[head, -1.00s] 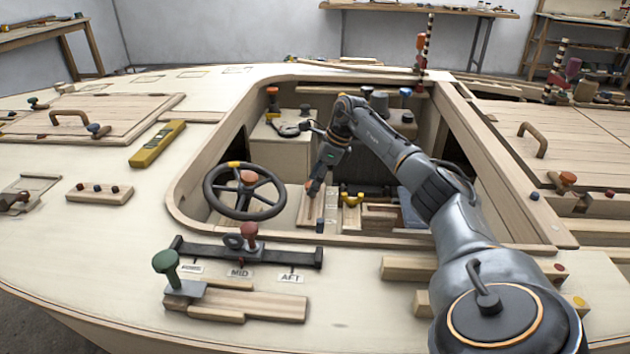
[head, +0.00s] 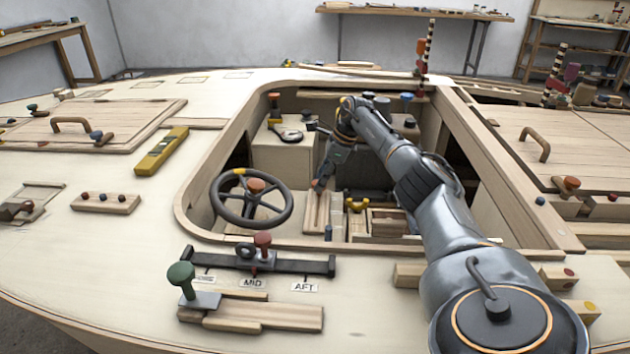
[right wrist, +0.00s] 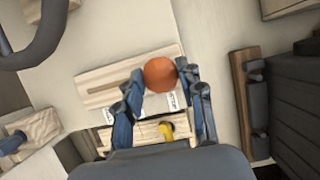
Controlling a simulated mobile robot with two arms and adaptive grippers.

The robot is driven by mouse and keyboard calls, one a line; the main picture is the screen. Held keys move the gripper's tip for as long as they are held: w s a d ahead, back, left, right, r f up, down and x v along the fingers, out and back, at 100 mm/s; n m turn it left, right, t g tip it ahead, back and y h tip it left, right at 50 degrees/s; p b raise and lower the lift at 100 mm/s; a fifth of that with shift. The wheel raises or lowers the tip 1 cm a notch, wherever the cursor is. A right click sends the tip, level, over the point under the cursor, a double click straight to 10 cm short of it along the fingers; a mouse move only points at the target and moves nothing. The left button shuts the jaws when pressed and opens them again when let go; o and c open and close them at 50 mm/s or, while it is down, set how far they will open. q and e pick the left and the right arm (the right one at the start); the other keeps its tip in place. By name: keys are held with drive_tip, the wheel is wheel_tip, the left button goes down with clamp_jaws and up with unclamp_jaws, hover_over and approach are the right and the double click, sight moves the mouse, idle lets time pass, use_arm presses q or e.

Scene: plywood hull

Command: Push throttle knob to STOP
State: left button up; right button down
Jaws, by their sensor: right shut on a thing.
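The orange throttle knob (right wrist: 160,74) sits between the blue fingertips of my right gripper (right wrist: 162,80) in the right wrist view. The gripper is shut on it. The knob is at the right end of a dark slot in a pale wooden plate (right wrist: 105,98). A small white label lies beside the knob, partly behind a finger; I cannot read it for sure. In the head view my right gripper (head: 318,184) reaches down into the cockpit at the wooden plate (head: 317,213), and the knob is mostly hidden there. My left gripper is not in view.
A steering wheel (head: 251,197) stands left of the gripper. A yellow handle (head: 357,205) is close on its right. The cockpit's wooden rim surrounds the arm. A red knob (head: 262,245) and a green knob (head: 181,275) stand on the deck in front.

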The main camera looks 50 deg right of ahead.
drive_tip(key=shift+w+d+r, duration=0.2)
drive_tip(key=c, duration=1.1)
unclamp_jaws()
drive_tip(key=shift+o, duration=1.4)
drive_tip(key=shift+f, duration=0.15)
drive_tip(key=v, duration=1.2)
